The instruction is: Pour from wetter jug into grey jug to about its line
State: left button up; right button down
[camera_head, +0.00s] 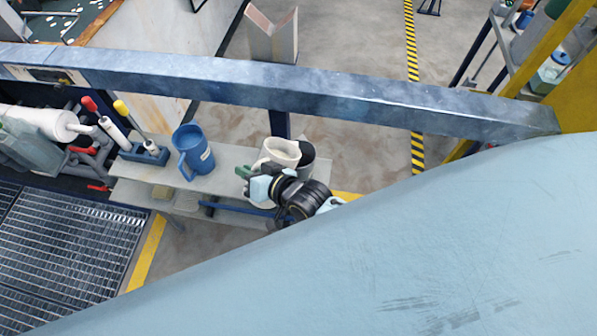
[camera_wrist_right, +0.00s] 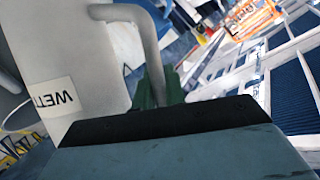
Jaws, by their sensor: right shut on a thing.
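The wetter jug (camera_head: 283,150) is off-white, and its label in the wrist view starts "WET" on the white wall (camera_wrist_right: 85,50). My right gripper (camera_head: 246,178) is shut on its handle (camera_wrist_right: 150,40); a green fingertip (camera_wrist_right: 155,88) shows by the handle. The grey jug (camera_head: 307,160) is dark grey and stands just right of and partly behind the white jug in the head view. Its line and contents are hidden. I cannot tell whether the white jug is tilted or any liquid flows. My left gripper is out of view.
A blue jug (camera_head: 193,152) with a pale label stands on the grey shelf (camera_head: 232,160), left of the white jug. A blue holder (camera_head: 145,153) with handled tools stands further left. A thick blue beam (camera_head: 300,93) crosses behind the shelf. Bare shelf shows between the jugs.

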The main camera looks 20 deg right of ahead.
jog(key=shift+w+r, duration=0.1)
jog(key=shift+r, duration=0.1)
dwell(0.3)
jog(key=shift+d+m, duration=0.15)
jog(key=shift+m, duration=0.15)
dwell(1.1)
jog(key=shift+w+d+r+m+y, duration=0.1)
jog(key=shift+w+d+m+y, duration=0.05)
jog(key=shift+m+y, duration=0.2)
jog(key=shift+p, duration=0.4)
dwell(0.8)
jog(key=shift+d+r+y, duration=0.15)
jog(key=shift+y, duration=0.1)
